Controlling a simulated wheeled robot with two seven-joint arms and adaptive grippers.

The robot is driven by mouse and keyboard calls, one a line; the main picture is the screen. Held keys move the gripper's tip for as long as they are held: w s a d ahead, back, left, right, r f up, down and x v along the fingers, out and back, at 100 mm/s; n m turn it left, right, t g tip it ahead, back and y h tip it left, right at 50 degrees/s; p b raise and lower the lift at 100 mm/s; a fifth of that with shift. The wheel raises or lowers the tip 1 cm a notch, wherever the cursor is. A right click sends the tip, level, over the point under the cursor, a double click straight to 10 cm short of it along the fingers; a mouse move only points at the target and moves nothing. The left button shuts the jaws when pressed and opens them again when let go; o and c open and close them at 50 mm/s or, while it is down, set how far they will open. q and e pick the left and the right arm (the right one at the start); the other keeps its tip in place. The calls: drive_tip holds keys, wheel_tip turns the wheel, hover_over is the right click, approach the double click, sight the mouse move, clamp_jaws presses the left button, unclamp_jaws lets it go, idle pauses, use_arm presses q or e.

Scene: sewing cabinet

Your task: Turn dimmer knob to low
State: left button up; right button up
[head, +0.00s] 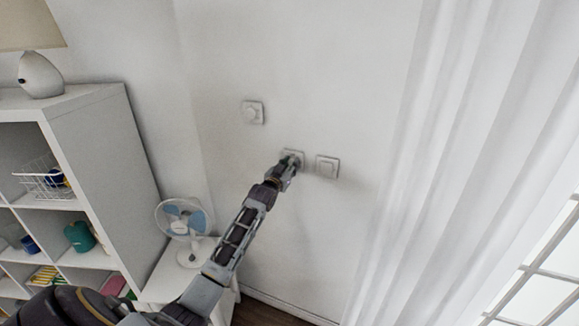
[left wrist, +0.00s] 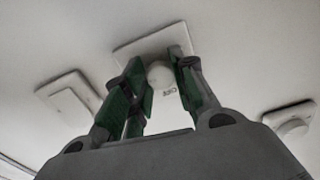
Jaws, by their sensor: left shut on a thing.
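The dimmer knob (left wrist: 160,75) is a small round white knob on a square white wall plate (left wrist: 128,50); this plate is the middle one in the head view (head: 293,152). A small dark marking sits beside the knob in the left wrist view, too blurred to read. My left gripper (head: 289,163) reaches up to this plate. In the left wrist view its green-padded fingers (left wrist: 163,80) stand on either side of the knob and are shut on it. In the head view the gripper hides most of the knob. My right gripper is not in view.
Two other wall plates are close by: one at upper left (head: 253,112) and one just right (head: 327,167). A fan (head: 184,218) on a small white table (head: 160,282) and a white shelf (head: 100,150) stand left. A sheer curtain (head: 450,150) hangs right.

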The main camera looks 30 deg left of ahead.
use_arm(q)
drive_tip(key=shift+f+n, duration=0.15)
drive_tip(key=shift+n, duration=0.35)
drive_tip(key=o, duration=0.9)
drive_tip(key=shift+o, duration=0.6)
drive_tip(key=shift+s, duration=0.1)
drive_tip(key=s+d, duration=0.2)
drive_tip(key=s, duration=0.9)
drive_tip(key=shift+s, duration=0.3)
